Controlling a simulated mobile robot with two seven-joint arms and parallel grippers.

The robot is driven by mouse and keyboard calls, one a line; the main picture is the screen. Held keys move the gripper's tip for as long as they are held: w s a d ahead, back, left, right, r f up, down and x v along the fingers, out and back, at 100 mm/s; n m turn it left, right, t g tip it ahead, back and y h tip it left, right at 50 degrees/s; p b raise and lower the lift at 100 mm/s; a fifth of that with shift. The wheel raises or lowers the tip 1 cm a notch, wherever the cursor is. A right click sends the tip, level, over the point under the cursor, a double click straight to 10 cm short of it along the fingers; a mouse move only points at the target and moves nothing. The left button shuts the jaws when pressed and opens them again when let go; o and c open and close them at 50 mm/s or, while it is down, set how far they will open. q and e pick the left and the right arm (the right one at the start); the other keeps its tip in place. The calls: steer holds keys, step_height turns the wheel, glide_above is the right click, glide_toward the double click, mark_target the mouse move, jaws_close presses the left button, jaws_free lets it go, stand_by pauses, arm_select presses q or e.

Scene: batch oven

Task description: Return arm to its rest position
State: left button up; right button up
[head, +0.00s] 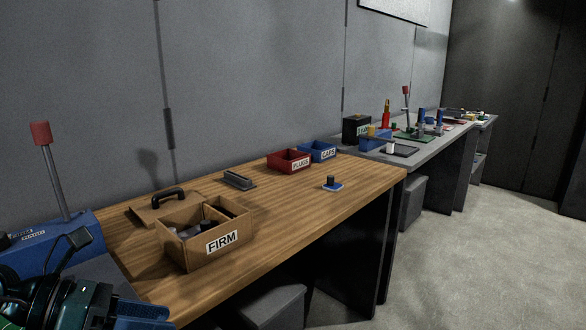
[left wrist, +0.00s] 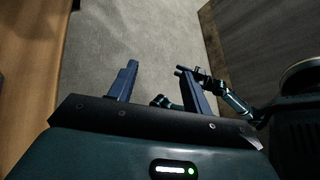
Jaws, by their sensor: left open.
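My left gripper (head: 143,312) is at the bottom left of the head view, low and beside the near left part of the wooden workbench (head: 318,210). In the left wrist view the left gripper (left wrist: 160,84) shows two blue fingers spread apart, with nothing between them but grey floor. The bench edge also shows at the left of that view (left wrist: 22,70). Dark teal arm links, seemingly of my right arm, show behind the fingers in the left wrist view. Their end is too small and dark to read. The head view does not show my right arm.
On the bench are a cardboard box labelled FIRM (head: 195,254), a board with a black handle (head: 158,206), a red PLUGS bin (head: 289,162), a blue CAPS bin (head: 318,151) and a small blue piece (head: 332,185). A blue lever unit (head: 62,247) stands left. Floor at right is clear.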

arm_select(q)
steer(key=d+r+n+t+h+p, duration=0.2)
steer(key=d+n+h, duration=0.25)
steer(key=n, duration=0.25)
steer(key=w+a+f+n+t+y+p, duration=0.2)
steer(key=f+n+t+y, duration=0.3)
steer(key=n, duration=0.6)
steer(key=w+a+f+n+t+y+p, duration=0.1)
steer(key=f+n+t+y, duration=0.4)
steer(key=n, duration=0.7)
steer(key=s+d+f+n+g+y+p, duration=0.1)
steer(key=s+d+f+n+g, duration=0.1)
steer(key=s+f+n, duration=0.3)
steer(key=s+d+f+n+g+y+p, duration=0.1)
steer(key=s+f+n+g, duration=0.3)
steer(key=f, duration=0.7)
steer(key=shift+s+d+n+y, duration=0.45)
steer(key=shift+s+d+n, duration=0.2)
steer(key=shift+s+n, duration=0.5)
arm_select(e)
steer(key=shift+d+n+g+h, duration=0.4)
steer(key=shift+g, duration=0.5)
